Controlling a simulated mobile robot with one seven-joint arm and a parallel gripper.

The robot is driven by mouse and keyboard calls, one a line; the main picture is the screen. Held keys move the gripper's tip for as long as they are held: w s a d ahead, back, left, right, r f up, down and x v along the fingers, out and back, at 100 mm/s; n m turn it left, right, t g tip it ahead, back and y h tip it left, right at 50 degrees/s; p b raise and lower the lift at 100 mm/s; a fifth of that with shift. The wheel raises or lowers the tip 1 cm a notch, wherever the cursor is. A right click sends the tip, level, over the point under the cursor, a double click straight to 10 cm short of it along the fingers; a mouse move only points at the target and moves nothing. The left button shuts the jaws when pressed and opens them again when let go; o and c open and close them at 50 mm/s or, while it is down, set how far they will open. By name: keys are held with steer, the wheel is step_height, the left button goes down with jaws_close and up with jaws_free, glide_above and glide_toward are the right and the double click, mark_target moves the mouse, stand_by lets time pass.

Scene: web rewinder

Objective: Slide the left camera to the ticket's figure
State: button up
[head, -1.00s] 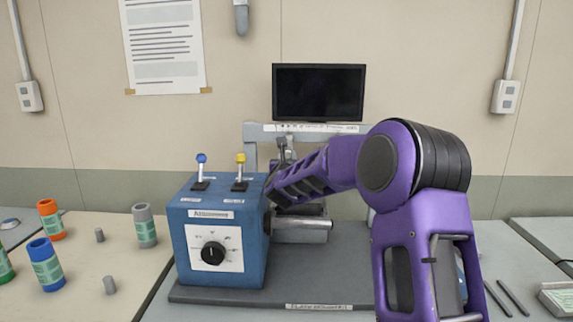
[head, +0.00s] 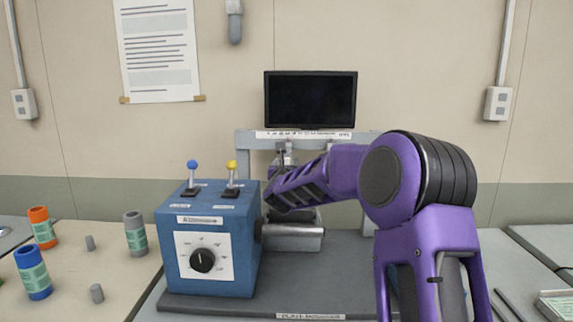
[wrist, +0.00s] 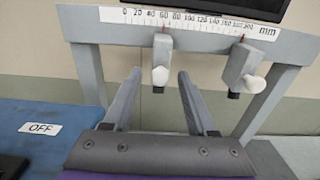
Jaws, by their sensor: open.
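The left camera (wrist: 160,62) hangs from the grey beam of the gantry in the wrist view, with a pale knob facing me. Its red pointer is near 60 on the mm scale (wrist: 205,24). The right camera (wrist: 240,70) hangs further along, its red pointer towards the high end. My gripper (wrist: 159,75) is open, with one finger on each side of the left camera's knob in the picture; I cannot tell whether the fingers touch it. In the head view my purple arm hides the gripper and most of the cameras. I cannot make out a figure on any ticket.
A blue control box (head: 207,245) with two levers and a dial stands left of my arm. A dark monitor (head: 310,99) is above the gantry beam (head: 250,140). Coloured cylinders, including a blue one (head: 34,275), stand on the left table. A printed sheet (head: 157,50) is on the wall.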

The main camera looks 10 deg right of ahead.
steer(key=s+a, duration=0.3)
steer(key=s, duration=1.4)
steer(key=shift+a+b, duration=0.2)
steer(key=shift+b, duration=0.15)
steer(key=shift+r, duration=0.1)
